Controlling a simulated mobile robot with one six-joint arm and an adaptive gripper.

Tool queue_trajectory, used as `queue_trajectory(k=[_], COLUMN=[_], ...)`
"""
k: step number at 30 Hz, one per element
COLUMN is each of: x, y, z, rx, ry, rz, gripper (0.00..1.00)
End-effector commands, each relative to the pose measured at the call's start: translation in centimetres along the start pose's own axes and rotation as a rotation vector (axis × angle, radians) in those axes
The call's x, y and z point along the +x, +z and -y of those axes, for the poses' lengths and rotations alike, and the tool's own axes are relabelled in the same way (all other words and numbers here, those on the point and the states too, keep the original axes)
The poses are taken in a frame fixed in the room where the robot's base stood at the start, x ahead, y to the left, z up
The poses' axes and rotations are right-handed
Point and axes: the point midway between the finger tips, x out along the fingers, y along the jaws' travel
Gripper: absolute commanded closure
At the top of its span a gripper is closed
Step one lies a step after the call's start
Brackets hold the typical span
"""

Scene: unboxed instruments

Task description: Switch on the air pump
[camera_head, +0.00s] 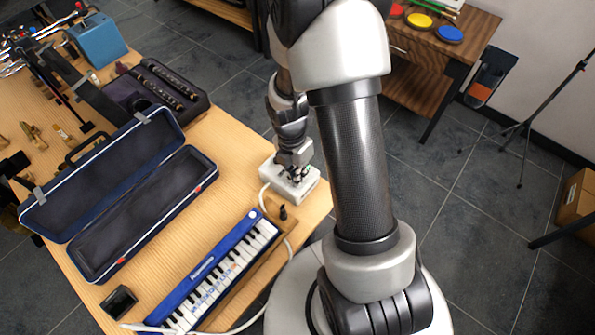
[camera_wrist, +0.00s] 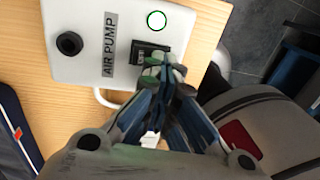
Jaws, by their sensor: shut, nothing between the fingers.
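The air pump is a white box (camera_head: 303,191) at the right end of the wooden table in the head view. In the wrist view the white box (camera_wrist: 80,35) shows an AIR PUMP label, a black round port and a round white lamp or button with a green ring (camera_wrist: 156,20). A black rocker switch (camera_wrist: 152,49) sits beside the label. My gripper (camera_wrist: 165,76) is shut and empty, its fingertips at the switch's lower edge and partly covering it. I cannot tell whether they touch it or which way the rocker is tipped. My gripper (camera_head: 297,174) is over the box in the head view.
A blue melodica keyboard (camera_head: 215,270) lies close in front of the pump, with a pale hose beside it. An open blue case (camera_head: 140,215) and a dark case (camera_head: 155,90) lie to the left. Bare tabletop (camera_head: 235,150) is behind the pump's left side.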

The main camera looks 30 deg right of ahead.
Motion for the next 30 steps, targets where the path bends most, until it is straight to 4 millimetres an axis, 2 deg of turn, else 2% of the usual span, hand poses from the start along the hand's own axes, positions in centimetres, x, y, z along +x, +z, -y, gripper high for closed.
queue_trajectory(k=[8, 19, 30], x=[0.0, -0.6, -0.8], y=[0.0, -0.1, -0.1], z=[0.0, -1.4, -1.5], rx=[0.000, -0.001, 0.000], ry=[-0.003, -0.002, -0.002], rz=[-0.001, -0.002, -0.001], gripper=[1.00, 1.00, 1.00])
